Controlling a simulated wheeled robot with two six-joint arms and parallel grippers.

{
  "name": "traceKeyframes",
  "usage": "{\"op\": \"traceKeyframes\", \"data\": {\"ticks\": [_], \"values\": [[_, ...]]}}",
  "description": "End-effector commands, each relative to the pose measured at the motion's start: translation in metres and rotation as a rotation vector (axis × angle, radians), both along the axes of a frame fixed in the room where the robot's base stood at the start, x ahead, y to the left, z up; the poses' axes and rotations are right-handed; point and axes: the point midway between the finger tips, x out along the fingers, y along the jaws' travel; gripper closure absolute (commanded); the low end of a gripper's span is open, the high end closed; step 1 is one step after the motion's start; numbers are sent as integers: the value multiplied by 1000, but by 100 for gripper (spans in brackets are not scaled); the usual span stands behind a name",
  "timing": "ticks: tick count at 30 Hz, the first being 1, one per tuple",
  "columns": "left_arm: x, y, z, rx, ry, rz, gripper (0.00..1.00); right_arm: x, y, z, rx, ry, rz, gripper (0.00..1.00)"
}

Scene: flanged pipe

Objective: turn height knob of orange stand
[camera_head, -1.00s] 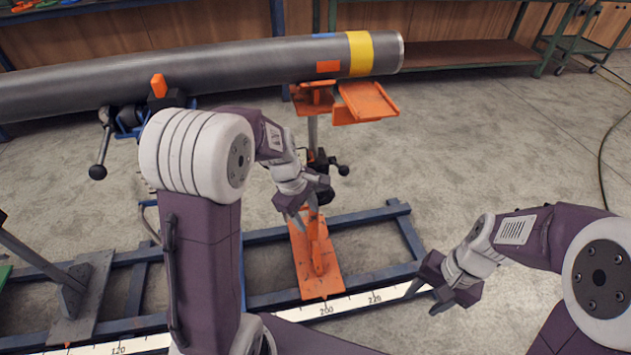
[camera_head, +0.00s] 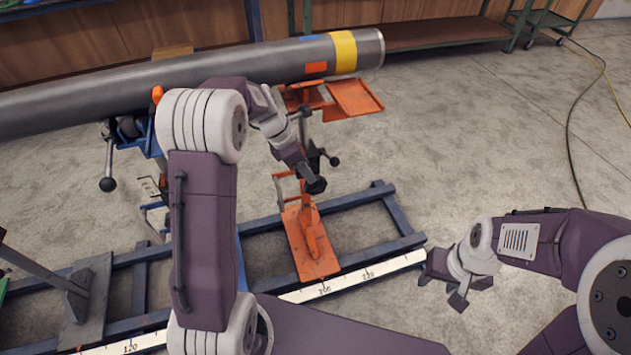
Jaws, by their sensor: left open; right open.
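The orange stand has its base plate (camera_head: 310,243) on the blue rail frame and its orange top (camera_head: 355,98) under the pipe's right end. A black knob with ball-ended handles (camera_head: 333,160) sits partway up its post. My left gripper (camera_head: 308,176) is open beside the post at about knob height in the picture. It and its wrist hide part of the post and knob, and I cannot tell whether it touches the knob. My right gripper (camera_head: 441,288) is open and empty, low at the right, apart from the stand.
The grey pipe (camera_head: 220,68) with a yellow band spans the upper left. A blue stand with a black ball-ended handle (camera_head: 108,183) stands left of my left arm. A white scale strip (camera_head: 345,285) runs along the blue rail frame (camera_head: 392,215).

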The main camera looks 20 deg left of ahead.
Motion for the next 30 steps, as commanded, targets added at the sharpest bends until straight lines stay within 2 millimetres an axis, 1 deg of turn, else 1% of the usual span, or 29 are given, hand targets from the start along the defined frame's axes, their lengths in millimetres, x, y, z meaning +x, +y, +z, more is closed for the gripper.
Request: {"op": "traceKeyframes", "data": {"ticks": [1,3,6,9,13,21,23,24,26,27,30], "values": [[1,-4,-16,-1,3,-2,53,0,0,-11,0,0,0,53],[5,-9,-32,1,2,-4,53,0,0,-20,0,1,0,53],[9,-15,-50,1,2,-4,53,0,0,-30,0,0,-1,53],[13,-20,-64,0,1,-4,53,0,0,-37,0,1,-1,53],[16,-24,-72,1,0,-3,53,0,0,-40,0,0,-1,53],[16,-24,-72,1,0,-3,53,0,0,-39,0,0,-1,53],[16,-24,-72,1,0,-3,69,0,0,-39,0,0,-1,53],[16,-24,-72,1,0,-3,81,0,0,-39,0,1,-1,53],[16,-24,-72,1,0,-3,97,0,0,-39,0,1,-1,53],[16,-24,-72,1,0,-3,100,0,0,-39,0,1,-1,53],[16,-24,-71,2,0,-3,100,0,0,-38,0,1,-1,53]]}}
